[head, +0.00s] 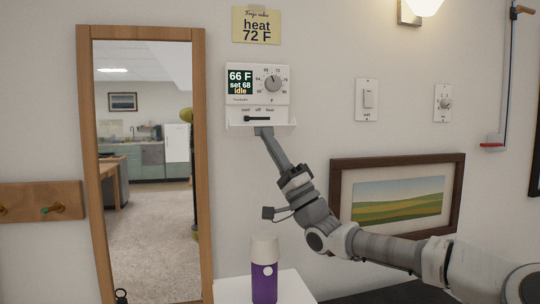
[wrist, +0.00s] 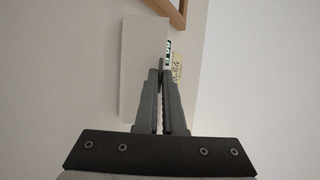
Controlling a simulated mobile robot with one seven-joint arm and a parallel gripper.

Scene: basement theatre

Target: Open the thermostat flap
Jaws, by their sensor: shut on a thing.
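In the wrist view my gripper's fingers (wrist: 164,75) are nearly together against the pale flap (wrist: 142,60), with part of the display (wrist: 168,48) beyond. The fingertip contact is partly hidden.
A yellow note (head: 256,25) reading "heat 72 F" is above the thermostat. Light switches (head: 367,100) are to the right. A purple bottle (head: 264,280) stands below on a white surface. A wood-framed mirror (head: 83,150) is left.

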